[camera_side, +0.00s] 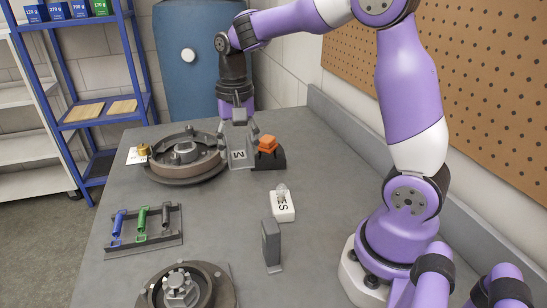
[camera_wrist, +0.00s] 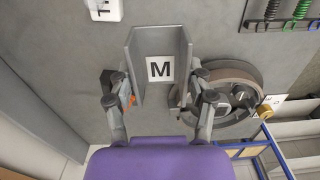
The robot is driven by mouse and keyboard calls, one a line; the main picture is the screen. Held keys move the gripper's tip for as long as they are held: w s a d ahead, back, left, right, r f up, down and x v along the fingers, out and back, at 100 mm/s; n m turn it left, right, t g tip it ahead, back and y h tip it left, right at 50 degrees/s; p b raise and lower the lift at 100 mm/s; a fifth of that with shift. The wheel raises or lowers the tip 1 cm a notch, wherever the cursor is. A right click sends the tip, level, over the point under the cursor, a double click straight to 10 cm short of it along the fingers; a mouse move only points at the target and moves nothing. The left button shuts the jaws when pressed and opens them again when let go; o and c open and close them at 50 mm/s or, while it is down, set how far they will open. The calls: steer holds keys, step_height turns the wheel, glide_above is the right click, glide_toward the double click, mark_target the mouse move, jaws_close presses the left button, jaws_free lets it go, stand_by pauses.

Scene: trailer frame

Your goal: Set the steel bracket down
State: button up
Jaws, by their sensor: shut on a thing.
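The steel bracket (camera_side: 242,157) is a grey U-shaped channel with a white label marked M. My gripper (camera_side: 238,125) is shut on it, pointing down, at the far part of the bench between the round drum and the orange piece. In the wrist view the bracket (camera_wrist: 184,48) lies between my two fingers (camera_wrist: 160,95), with its label facing the camera. Its lower end is close to the grey bench top (camera_side: 205,215). I cannot tell whether it touches the bench.
A drum assembly (camera_side: 165,168) is close left of the bracket. An orange piece (camera_side: 267,142) on a dark stand is close right. Nearer are a white box (camera_side: 283,208), an upright grey plate (camera_side: 271,245), a spring rack (camera_side: 150,243) and a hub (camera_side: 181,288). Bench around mid-left is clear.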

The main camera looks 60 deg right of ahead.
steer(key=s+a, duration=0.3)
steer(key=a, duration=1.1)
steer(key=w+d+f, duration=0.1)
steer(key=d+f, duration=0.1)
steer(key=d, duration=0.1)
steer(key=w+d+f, duration=0.2)
steer(key=d, duration=0.1)
steer(key=w+d+f, duration=0.2)
steer(key=d+f, duration=0.1)
steer(key=shift+d, duration=0.25)
steer(key=shift+f, duration=2)
steer(key=shift+f, duration=0.1)
steer(key=o, duration=1.4)
steer(key=shift+o, duration=0.2)
